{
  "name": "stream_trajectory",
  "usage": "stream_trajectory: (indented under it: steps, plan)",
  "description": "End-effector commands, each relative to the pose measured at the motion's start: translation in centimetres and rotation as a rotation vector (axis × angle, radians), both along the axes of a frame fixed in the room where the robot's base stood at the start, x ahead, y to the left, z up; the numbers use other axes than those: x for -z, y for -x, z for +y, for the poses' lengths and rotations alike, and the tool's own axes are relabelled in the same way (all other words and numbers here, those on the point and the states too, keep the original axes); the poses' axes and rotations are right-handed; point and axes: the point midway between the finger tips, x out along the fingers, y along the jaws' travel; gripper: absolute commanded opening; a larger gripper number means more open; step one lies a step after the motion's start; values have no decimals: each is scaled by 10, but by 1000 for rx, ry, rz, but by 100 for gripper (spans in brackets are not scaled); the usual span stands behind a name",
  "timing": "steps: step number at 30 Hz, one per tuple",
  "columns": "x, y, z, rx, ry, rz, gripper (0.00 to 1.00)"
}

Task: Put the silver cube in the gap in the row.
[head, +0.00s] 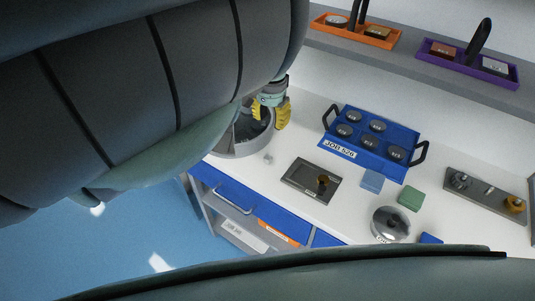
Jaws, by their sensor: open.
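My gripper (270,112) is at the upper middle of the head view, with yellow fingers apart and nothing seen between them. It is over or beside a grey round container at the left end of the white bench. A very small silver-grey piece (267,158) lies on the bench just right of that container; it may be the silver cube, but it is too small to be sure. A light blue block (372,181) and a green block (409,199) lie apart on the bench, and a darker blue block (430,239) is partly hidden. I cannot tell which things form the row.
The grey container (236,147) is partly covered by my arm. A blue tray (366,158) with several dark round pieces, a dark plate (300,181), a silver round object (389,222) and a grey fixture (484,197) take up the bench. Orange and purple trays stand on the shelf (405,62).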

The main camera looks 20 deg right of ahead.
Motion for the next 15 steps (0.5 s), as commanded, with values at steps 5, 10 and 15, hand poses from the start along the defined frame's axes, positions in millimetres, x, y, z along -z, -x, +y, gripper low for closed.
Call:
stream_trajectory:
  steps: [5,10,15]
  plan:
    - [41,1,-1,-3,7,2,37]
    - [73,1,-1,-3,6,3,37]
    - [84,0,0,-3,3,-1,37]
